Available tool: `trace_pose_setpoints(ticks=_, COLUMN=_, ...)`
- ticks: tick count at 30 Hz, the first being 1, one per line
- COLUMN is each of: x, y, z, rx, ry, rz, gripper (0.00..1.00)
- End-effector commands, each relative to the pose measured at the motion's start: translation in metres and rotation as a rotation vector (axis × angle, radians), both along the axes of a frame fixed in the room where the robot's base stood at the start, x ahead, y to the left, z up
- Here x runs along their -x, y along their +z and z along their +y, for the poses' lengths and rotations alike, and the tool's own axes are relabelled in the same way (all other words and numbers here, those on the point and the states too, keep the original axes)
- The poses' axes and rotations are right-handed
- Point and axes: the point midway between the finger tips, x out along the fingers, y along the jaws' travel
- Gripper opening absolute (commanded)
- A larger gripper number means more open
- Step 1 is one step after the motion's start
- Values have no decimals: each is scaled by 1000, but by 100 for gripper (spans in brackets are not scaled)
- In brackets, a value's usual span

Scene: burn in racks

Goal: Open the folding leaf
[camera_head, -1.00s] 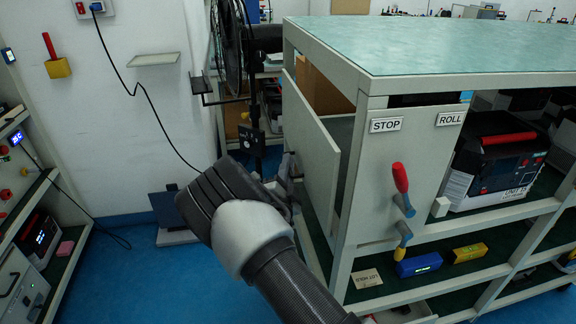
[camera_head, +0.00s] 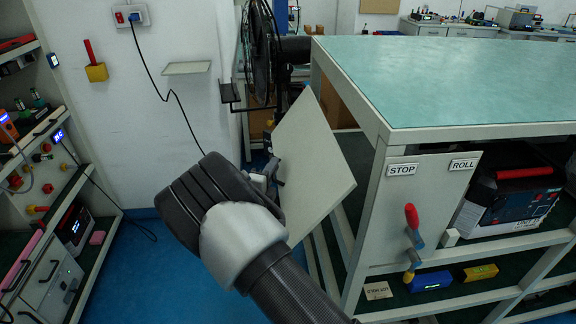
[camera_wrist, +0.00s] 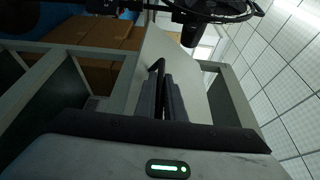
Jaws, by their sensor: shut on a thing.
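The folding leaf (camera_head: 309,165) is a flat pale grey panel on the left end of the green-topped bench. In the head view it stands swung out and tilted away from the bench frame, with an opening behind it. My gripper (camera_head: 270,178) is at the leaf's left face, partly hidden behind my wrist. In the wrist view my gripper's fingers (camera_wrist: 162,98) are closed around a dark bar-like handle (camera_wrist: 157,68) in front of the pale leaf (camera_wrist: 178,62).
The green bench top (camera_head: 450,80) lies to the right of the leaf. A STOP panel (camera_head: 415,215) with a red-handled lever (camera_head: 412,217) is on the bench front. A black fan (camera_head: 259,55) stands behind. Blue floor (camera_head: 140,270) is clear on the left.

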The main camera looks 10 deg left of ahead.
Motion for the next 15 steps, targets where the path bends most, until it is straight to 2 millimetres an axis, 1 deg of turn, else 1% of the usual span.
trace_pose_setpoints(ticks=1, x=3, y=17, z=10, rx=-45, ry=5, rz=12, gripper=0)
trace_pose_setpoints(ticks=6, x=9, y=45, z=30, rx=-201, ry=4, rz=57, gripper=0)
trace_pose_setpoints(ticks=8, x=10, y=55, z=36, rx=-255, ry=3, rz=74, gripper=0)
trace_pose_setpoints(ticks=15, x=15, y=101, z=54, rx=-475, ry=4, rz=135, gripper=0)
